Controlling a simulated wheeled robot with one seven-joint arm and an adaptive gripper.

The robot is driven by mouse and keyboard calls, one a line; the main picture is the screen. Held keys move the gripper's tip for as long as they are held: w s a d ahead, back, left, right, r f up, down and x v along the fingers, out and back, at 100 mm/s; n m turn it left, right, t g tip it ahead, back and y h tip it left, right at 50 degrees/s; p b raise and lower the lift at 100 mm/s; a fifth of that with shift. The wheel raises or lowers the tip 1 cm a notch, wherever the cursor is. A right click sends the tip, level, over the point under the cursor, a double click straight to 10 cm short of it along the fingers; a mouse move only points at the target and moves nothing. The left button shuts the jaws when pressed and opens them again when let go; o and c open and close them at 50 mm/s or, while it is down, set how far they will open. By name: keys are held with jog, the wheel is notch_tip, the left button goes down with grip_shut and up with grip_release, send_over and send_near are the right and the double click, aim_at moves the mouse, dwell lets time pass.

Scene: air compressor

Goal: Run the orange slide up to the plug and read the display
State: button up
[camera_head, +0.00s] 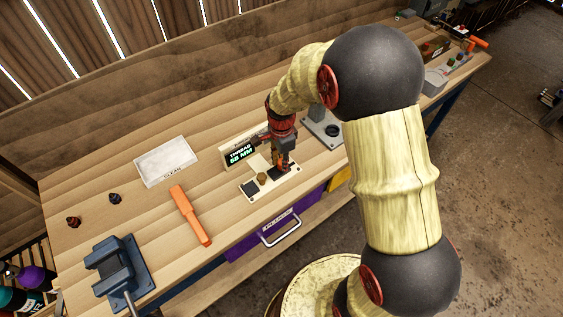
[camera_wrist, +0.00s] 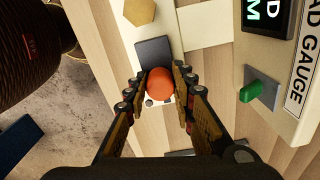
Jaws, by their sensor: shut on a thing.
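The orange slide's round knob (camera_wrist: 160,84) sits between my gripper's fingertips (camera_wrist: 160,92) in the wrist view, and the fingers are shut on it. A dark grey block (camera_wrist: 154,50) lies right beside the knob, on the side of the brass hex plug (camera_wrist: 139,11). The plug also shows on the pale gauge base in the head view (camera_head: 262,178), left of my gripper (camera_head: 284,165), which hides the knob there. The gauge's display (camera_head: 240,152) is lit; it seems to read "THREAD" over a figure in MM, too small to be sure. The wrist view cuts the display off (camera_wrist: 267,14).
A green lever (camera_wrist: 257,91) is on the gauge housing. A grey stand (camera_head: 326,131) is close behind my gripper. A purple drawer (camera_head: 275,228) is below.

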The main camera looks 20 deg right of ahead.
aim_at(271, 175)
grip_shut()
jog(key=a, duration=0.2)
jog(key=s+a+p, duration=0.1)
jog(key=a, duration=0.1)
jog(key=shift+s+r, duration=0.1)
jog(key=shift+s+a, duration=0.1)
jog(key=shift+a, duration=0.1)
jog(key=shift+a, duration=0.1)
jog(key=o, duration=0.6)
grip_release()
jog(key=shift+s, duration=0.1)
jog(key=o, duration=0.3)
jog(key=shift+s+a, duration=0.1)
jog(key=shift+a, duration=0.45)
jog(key=shift+o, duration=1.1)
jog(key=shift+d, duration=0.3)
